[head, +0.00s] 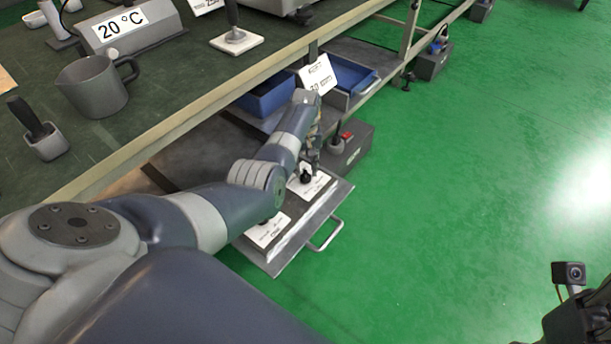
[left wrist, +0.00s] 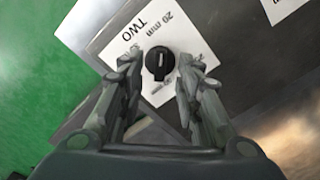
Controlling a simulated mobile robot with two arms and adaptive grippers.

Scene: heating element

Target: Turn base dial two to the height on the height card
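The knob (head: 306,178) also shows in the head view, on the low pull-out tray (head: 283,243). My left gripper (left wrist: 160,72) points at the dial, open, with one finger on each side of the knob; I cannot tell whether either touches it. In the head view the left gripper (head: 312,158) is partly hidden by its arm. Dark parts of my right arm show at the lower right.
Another white dial plate (head: 268,231) lies on the tray, partly behind my arm. A grey box with a red button (head: 346,150) stands beside the tray. Blue bins (head: 351,77) sit under the table. A mug (head: 97,86) is on the tabletop. Green floor at right is clear.

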